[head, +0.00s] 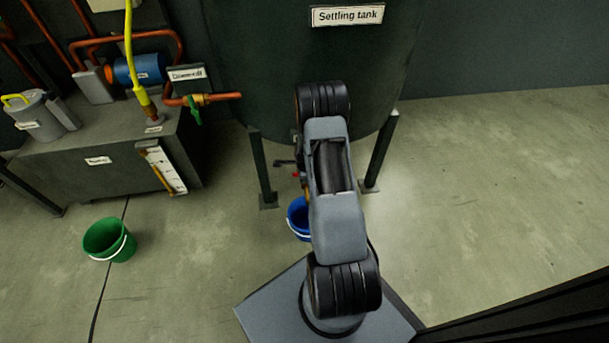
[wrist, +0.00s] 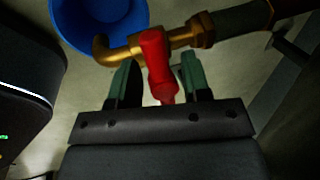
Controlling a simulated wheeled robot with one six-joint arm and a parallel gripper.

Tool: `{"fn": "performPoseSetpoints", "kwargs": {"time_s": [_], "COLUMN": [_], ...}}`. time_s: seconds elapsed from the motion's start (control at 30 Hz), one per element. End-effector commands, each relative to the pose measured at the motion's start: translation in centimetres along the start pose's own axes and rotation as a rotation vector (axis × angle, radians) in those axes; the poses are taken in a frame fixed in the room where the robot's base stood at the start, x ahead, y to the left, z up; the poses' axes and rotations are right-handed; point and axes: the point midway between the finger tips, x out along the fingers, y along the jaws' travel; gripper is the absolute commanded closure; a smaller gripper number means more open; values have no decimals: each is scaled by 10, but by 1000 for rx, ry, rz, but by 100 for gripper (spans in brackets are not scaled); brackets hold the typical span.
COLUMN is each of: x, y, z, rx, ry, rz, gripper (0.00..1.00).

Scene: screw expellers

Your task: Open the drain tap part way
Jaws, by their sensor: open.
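The drain tap shows in the wrist view as a brass body (wrist: 186,37) with a down-bent spout (wrist: 103,50) at its left end. Its red handle (wrist: 154,52) lies across the pipe line and points back toward my gripper. My gripper (wrist: 159,72) is open, with one green finger on each side of the red handle. I cannot tell whether either finger touches it. In the head view the tap is mostly hidden behind my arm, under the settling tank (head: 235,60).
A blue bucket (wrist: 98,18) stands below the spout; it also shows beside my arm in the head view (head: 297,220). Tank legs (head: 263,170) stand close by. A green bucket (head: 108,240) and a bench with pipes (head: 80,165) are at left. Floor at right is clear.

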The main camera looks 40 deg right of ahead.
Motion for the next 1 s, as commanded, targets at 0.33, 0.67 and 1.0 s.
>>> {"fn": "performPoseSetpoints", "kwargs": {"time_s": [0.33,0.67,1.0], "x": [1,0,2], "y": [0,0,-1], "z": [0,0,0], "rx": [0,-1,-34], "ry": [0,0,-8], "rz": [0,-1,-5], "gripper": [62,94,100]}}
